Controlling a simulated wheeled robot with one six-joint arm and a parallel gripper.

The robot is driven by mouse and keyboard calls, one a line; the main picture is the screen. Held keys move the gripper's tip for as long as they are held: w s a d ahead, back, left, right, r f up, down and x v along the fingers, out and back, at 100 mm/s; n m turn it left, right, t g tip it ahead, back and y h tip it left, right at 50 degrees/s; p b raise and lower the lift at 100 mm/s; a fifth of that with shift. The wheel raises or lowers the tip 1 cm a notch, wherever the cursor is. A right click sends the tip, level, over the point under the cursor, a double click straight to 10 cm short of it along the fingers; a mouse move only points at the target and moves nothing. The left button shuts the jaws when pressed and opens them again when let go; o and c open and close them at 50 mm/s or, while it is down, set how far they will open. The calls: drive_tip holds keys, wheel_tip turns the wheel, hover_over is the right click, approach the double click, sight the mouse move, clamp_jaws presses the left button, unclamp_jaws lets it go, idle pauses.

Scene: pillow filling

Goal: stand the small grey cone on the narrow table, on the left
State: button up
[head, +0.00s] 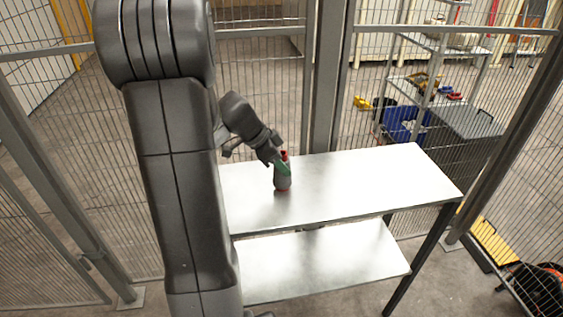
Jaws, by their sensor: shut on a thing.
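The narrow table (360,180) has a bright, pale top and a lower shelf. My arm hides its left end. The cone's foot looks at or very close to the top; contact is not clear.
The rest of the table top to the right is bare, and the lower shelf (320,262) looks empty. Wire mesh fencing and a grey post (323,80) stand behind the table. A shelf rack (415,85) with blue and yellow items is beyond the fence.

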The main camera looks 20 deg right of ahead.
drive_tip(key=shift+f+b, duration=0.15)
drive_tip(key=shift+b, duration=0.15)
drive_tip(key=o, duration=1)
drive_tip(key=shift+r, duration=0.2)
drive_tip(key=shift+a+r+p, duration=0.15)
drive_tip(key=shift+r+p, duration=0.1)
drive_tip(key=shift+p, duration=0.05)
drive_tip(key=v, duration=1.1)
drive_tip(key=shift+a+r, duration=0.1)
drive_tip(key=shift+r, duration=0.1)
